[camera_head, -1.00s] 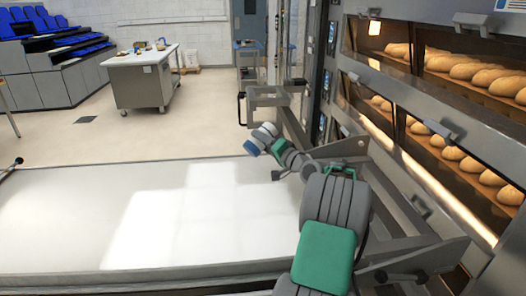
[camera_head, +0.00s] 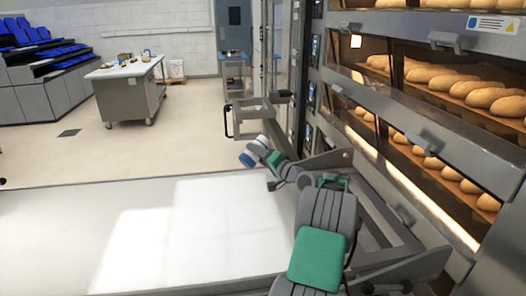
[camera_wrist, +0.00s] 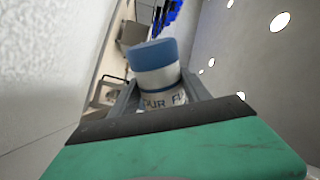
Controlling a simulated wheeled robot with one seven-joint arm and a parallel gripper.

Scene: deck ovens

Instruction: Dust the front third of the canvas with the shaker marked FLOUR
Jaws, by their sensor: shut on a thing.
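My gripper (camera_head: 269,159) is shut on the flour shaker, a white cylinder with a blue cap. The shaker (camera_wrist: 157,78) shows in the wrist view between the jaws, with part of a label reading "OUR FL" on its side. In the head view the shaker (camera_head: 255,150) is tilted, its blue cap toward the lower left, above the far right part of the canvas. The canvas (camera_head: 150,235) is a pale, flat surface across the lower left, with a bright patch of light on it. I cannot make out any flour on it.
Deck ovens (camera_head: 430,120) with loaves behind glass stand on the right. A metal frame (camera_head: 390,225) runs between the canvas and the ovens, close to my arm. A steel worktable (camera_head: 128,90) stands at the back. The space above the canvas is clear.

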